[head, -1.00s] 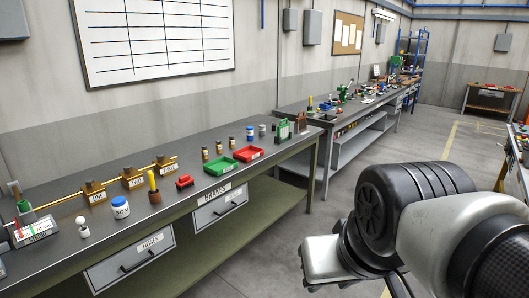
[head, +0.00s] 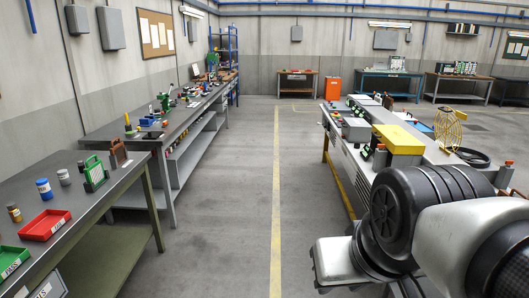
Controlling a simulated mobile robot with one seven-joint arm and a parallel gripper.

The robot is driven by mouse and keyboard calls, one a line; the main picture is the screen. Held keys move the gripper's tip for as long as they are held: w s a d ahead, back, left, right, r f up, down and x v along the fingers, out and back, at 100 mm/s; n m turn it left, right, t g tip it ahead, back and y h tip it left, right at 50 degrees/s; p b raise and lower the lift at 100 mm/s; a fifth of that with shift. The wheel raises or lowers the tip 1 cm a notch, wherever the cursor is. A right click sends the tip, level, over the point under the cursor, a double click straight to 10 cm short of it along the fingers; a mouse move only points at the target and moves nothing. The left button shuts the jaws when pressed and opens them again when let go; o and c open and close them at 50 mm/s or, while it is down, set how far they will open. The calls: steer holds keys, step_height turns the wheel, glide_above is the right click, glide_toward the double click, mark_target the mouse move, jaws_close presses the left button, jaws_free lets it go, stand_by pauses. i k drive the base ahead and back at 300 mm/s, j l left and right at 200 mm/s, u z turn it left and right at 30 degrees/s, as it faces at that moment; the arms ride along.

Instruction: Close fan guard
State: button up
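A yellow wire ring frame (head: 450,129), which looks like a fan guard, stands upright on the right-hand bench. It is small and far off, so I cannot tell whether it is open or shut. A yellow box (head: 397,139) sits on the same bench, in front and to the left of it. My arm fills the lower right of the head view and hides part of that bench. No gripper fingers show in the picture.
A long grey bench (head: 110,133) with tools runs along the left wall. A nearer bench holds a red tray (head: 45,225) and a green tray (head: 17,264). An orange cabinet (head: 333,88) stands at the back. The aisle floor (head: 240,190) between the benches is clear.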

mark_target(443, 130)
steer(key=i+z, duration=0.25)
steer(key=i, duration=0.2)
steer(key=i+j+z, duration=0.1)
steer(key=i+z, duration=0.15)
steer(key=i, duration=0.2)
steer(key=i+j+z, duration=0.15)
steer(key=i+z, duration=0.15)
steer(key=i, duration=0.15)
steer(key=i+j+z, duration=0.15)
steer(key=i+z, duration=0.3)
steer(key=i+j+z, duration=0.25)
steer(key=z, duration=0.2)
